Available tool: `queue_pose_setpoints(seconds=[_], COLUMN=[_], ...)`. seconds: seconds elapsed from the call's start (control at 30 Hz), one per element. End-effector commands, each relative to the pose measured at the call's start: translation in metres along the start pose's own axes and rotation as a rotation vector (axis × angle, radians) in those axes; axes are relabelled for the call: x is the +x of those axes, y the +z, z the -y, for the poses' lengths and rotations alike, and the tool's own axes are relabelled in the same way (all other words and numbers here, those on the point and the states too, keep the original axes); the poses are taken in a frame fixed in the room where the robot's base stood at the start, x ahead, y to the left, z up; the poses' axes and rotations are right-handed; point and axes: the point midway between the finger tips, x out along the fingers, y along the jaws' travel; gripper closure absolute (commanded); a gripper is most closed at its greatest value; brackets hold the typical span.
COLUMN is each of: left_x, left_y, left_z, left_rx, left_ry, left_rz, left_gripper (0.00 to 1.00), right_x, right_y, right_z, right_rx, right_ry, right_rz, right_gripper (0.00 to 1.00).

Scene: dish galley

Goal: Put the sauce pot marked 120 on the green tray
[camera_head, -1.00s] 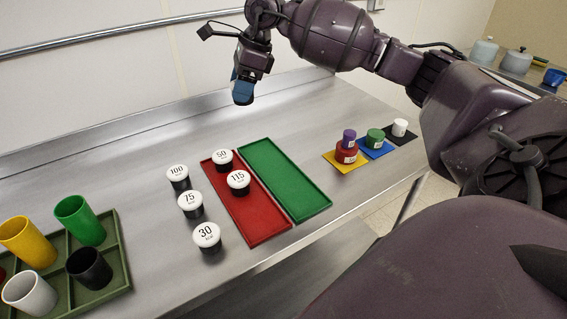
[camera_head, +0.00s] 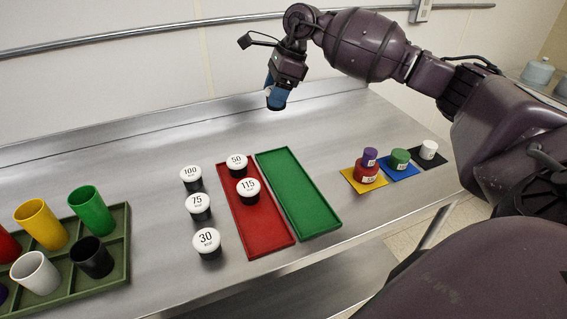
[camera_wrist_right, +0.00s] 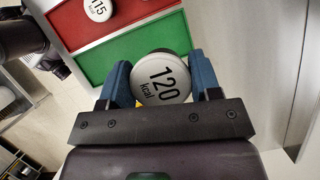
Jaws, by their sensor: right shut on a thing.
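The sauce pot marked 120 (camera_wrist_right: 160,78) has a white lid and sits between the fingers of my right gripper (camera_wrist_right: 163,85) in the right wrist view. My left gripper is not in view.
The red tray (camera_head: 262,225) beside the green one holds pots marked 50 (camera_head: 237,162) and 115 (camera_head: 248,187). Pots 100 (camera_head: 190,175), 75 (camera_head: 198,204) and 30 (camera_head: 207,241) stand to its left. A cup crate (camera_head: 122,245) is at the left, coloured mats with weights at the right.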

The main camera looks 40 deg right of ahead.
Motion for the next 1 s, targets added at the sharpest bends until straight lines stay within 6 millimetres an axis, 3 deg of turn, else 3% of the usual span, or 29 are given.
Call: queue_pose_setpoints(seconds=[0.5, 0.87, 1.0], left_x=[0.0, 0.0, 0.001], left_y=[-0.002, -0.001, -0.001], left_z=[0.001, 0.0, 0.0], left_rx=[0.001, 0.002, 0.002], left_ry=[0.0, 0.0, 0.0], left_rz=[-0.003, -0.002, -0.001], left_gripper=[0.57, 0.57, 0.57], right_x=[0.103, 0.128, 0.145], right_y=[-0.043, -0.053, -0.06], right_z=[0.0, 0.0, 0.0], right_rx=[0.003, 0.001, 0.004], right_ry=[0.001, -0.001, 0.002], right_rz=[0.0, 0.0, 0.0], right_gripper=[0.66, 0.66, 0.66])
